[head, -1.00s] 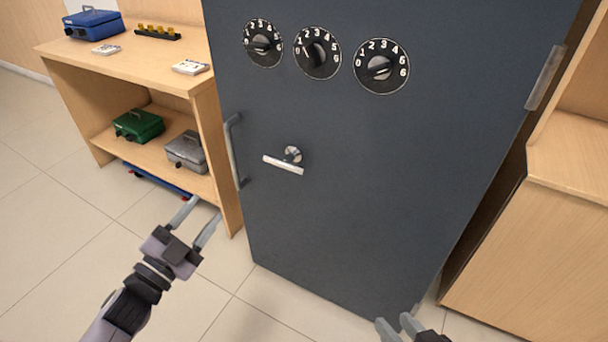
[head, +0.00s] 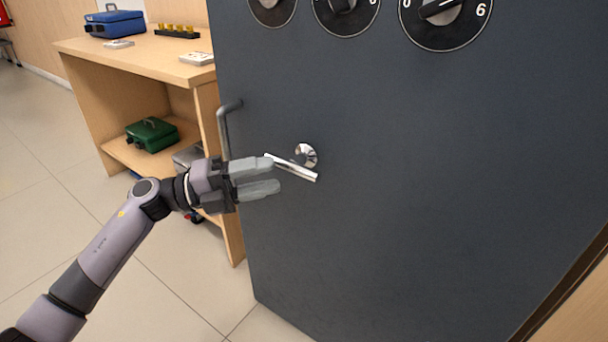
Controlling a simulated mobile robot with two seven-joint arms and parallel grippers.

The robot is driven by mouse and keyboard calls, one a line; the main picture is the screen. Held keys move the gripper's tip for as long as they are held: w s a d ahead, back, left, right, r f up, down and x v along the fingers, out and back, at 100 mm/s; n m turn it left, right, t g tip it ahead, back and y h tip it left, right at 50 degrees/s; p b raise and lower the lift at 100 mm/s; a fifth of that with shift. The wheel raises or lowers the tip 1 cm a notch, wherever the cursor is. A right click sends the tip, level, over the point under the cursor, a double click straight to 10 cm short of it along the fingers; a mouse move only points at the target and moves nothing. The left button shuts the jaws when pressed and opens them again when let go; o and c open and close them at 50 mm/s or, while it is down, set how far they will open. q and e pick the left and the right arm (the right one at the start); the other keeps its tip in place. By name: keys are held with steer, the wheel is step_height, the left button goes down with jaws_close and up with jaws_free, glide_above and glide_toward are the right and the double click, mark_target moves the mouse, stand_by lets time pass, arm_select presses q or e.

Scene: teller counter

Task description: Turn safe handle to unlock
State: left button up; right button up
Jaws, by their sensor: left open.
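The dark grey safe (head: 400,220) fills the middle and right of the head view, its door shut. Its silver lever handle (head: 295,168) sits on a round hub, with the lever pointing left and slightly up from its right end. My left gripper (head: 272,175) is open in front of the door, at the left end of the lever. Its upper finger overlaps the lever's tip in the picture; whether they touch I cannot tell. No object shows between its fingers. My right gripper is out of the picture.
Numbered dials (head: 440,18) sit above the lever. A vertical pull bar (head: 225,130) is at the door's left edge, close to my left gripper. A wooden shelf unit (head: 140,55) on the left holds a blue box (head: 115,22) and a green box (head: 152,134).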

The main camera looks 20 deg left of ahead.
mark_target(290, 171)
arm_select(q)
steer(key=b+x, duration=0.1)
steer(key=x, duration=0.5)
steer(key=shift+d, duration=0.2)
steer(key=shift+w, duration=0.1)
jaws_close()
